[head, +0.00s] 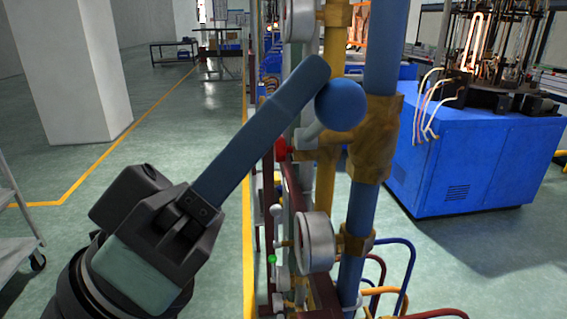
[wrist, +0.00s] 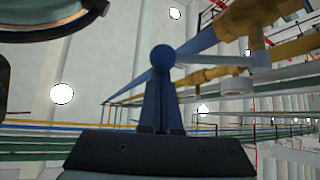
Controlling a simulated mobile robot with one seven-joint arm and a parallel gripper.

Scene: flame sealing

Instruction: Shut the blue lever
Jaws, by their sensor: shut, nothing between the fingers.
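The blue lever has a round blue knob (head: 341,104) and a pale stem that runs down-left from it to the brass valve body (head: 371,140) on the blue pipe. The fingertips overlap the knob's upper left edge in the head view. I cannot tell whether they touch it. My gripper (wrist: 162,88) also shows in the wrist view.
A pressure gauge (head: 316,242) sits below the lever and another gauge (head: 300,20) above it. A red knob (head: 281,149) is left of the pipes. A blue machine cabinet (head: 470,155) stands at right. The floor at left is largely open, with a white pillar (head: 75,70).

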